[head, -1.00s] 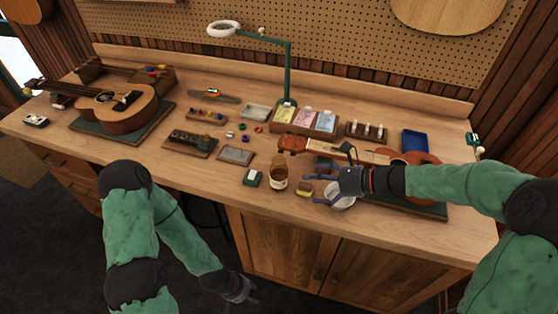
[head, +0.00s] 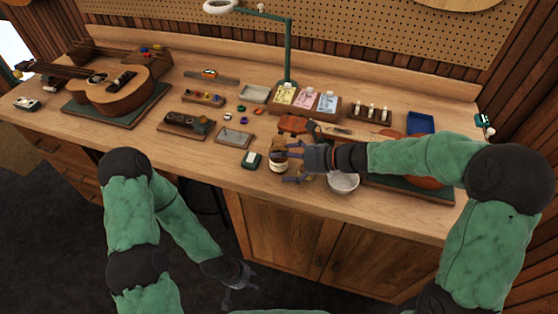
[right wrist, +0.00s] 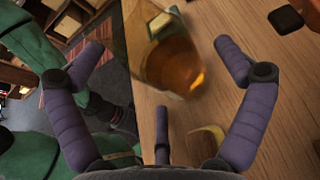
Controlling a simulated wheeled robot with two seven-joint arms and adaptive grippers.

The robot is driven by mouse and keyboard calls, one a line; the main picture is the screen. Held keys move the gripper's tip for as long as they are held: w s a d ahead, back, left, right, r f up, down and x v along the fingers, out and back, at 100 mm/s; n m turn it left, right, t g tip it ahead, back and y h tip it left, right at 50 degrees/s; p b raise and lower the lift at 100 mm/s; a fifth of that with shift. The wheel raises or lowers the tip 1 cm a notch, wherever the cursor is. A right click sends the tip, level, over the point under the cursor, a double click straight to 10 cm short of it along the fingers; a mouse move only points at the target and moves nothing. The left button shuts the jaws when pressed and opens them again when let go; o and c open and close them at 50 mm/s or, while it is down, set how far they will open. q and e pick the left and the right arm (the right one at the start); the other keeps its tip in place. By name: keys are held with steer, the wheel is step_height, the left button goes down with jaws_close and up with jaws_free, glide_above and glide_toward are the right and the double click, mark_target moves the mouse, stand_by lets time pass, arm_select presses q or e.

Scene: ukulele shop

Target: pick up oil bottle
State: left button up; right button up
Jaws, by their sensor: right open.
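The oil bottle (head: 279,163) is a small amber bottle with a pale label, standing near the front edge of the workbench. It also shows in the right wrist view as clear glass holding amber oil (right wrist: 178,66). My right gripper (head: 291,162) is open just right of the bottle in the head view. In the right wrist view its purple fingers (right wrist: 158,46) are spread, with the bottle between and beyond them. Contact cannot be made out. My left gripper (head: 240,287) hangs low in front of the bench, away from everything; its opening is unclear.
A white bowl (head: 343,183) stands right of the bottle, below my right forearm. A ukulele (head: 420,172) lies under my right arm on a dark mat. Card holders and a lamp (head: 289,60) stand behind.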

steer(key=shift+a, duration=0.3)
steer(key=c, duration=1.3)
steer(key=shift+r, duration=0.1)
steer(key=shift+r+p, duration=0.95)
steer(key=shift+r, duration=0.45)
steer(key=shift+s+a+r+p, duration=0.7)
steer(key=shift+s+a+r, duration=0.8)
steer(key=shift+s+r, duration=0.2)
steer(key=shift+s+a+r+p, duration=0.7)
steer(key=shift+s+a+r, duration=0.75)
steer(key=shift+s+r, duration=0.3)
steer(key=shift+s+a+r+p, duration=0.7)
steer(key=shift+s+a+r, duration=0.85)
steer(key=shift+s, duration=0.25)
